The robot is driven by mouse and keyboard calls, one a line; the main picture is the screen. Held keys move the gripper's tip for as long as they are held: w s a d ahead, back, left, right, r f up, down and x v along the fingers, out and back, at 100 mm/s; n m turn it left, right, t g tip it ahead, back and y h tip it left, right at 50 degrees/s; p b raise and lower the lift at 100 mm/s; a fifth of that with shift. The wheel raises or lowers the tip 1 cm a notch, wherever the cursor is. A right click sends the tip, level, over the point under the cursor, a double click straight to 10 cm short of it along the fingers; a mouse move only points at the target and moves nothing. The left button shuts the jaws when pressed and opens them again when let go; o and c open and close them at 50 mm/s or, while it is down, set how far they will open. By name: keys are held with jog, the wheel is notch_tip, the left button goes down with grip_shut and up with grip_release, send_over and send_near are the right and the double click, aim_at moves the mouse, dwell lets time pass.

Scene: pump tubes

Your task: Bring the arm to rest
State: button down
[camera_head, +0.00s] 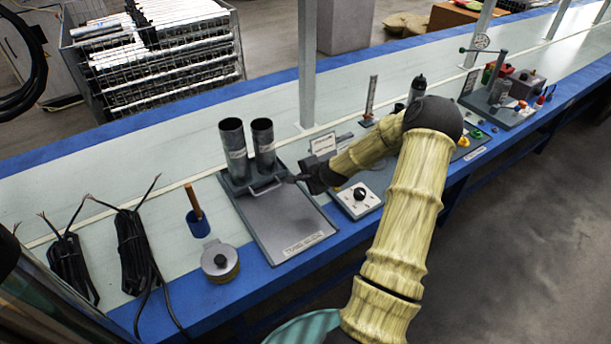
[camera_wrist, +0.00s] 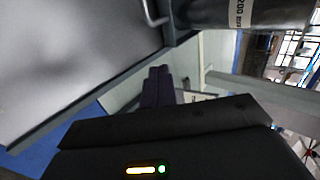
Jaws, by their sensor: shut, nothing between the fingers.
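My gripper (camera_head: 291,179) is at the end of my bent arm, near the right edge of the grey tray (camera_head: 290,222), close to the tray's handle (camera_head: 267,185). In the wrist view its two dark fingers (camera_wrist: 158,85) are together with nothing between them. Two dark pump tubes stand upright at the tray's back: the left tube (camera_head: 233,145) and the right tube (camera_head: 263,140). One tube with a white label (camera_wrist: 255,14) shows at the top of the wrist view. I cannot tell from these views how high my gripper is above the tray.
A control box with a black knob (camera_head: 360,196) lies right of the tray, under my forearm. A round tin (camera_head: 220,262), a blue cup (camera_head: 198,224) and black cable bundles (camera_head: 135,250) are to the left. A post (camera_head: 307,70) stands behind. The tray's front area is bare.

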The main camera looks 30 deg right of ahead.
jog(key=shift+v, duration=1)
jog(key=s+a+r+n+g, duration=0.2)
jog(key=s+a+n, duration=0.15)
jog(key=a, duration=0.25)
jog(key=s+a+r+n+g, duration=0.2)
jog(key=s+a+n, duration=0.1)
jog(key=a+n, duration=0.25)
jog(key=s+a+r+n+g, duration=0.1)
jog(key=s+a+r+n, duration=0.35)
jog(key=s, duration=0.45)
jog(key=s+a+r+n+g, duration=0.2)
jog(key=s+a+r+n, duration=0.3)
jog(key=s, duration=0.3)
jog(key=w+a+p+v, duration=0.1)
jog(key=w+p+v, duration=0.2)
jog(key=p+v, duration=1.3)
jog(key=shift+a+r+m+p, duration=0.35)
jog(key=shift+r+m+p, duration=0.1)
jog(key=shift+r, duration=0.2)
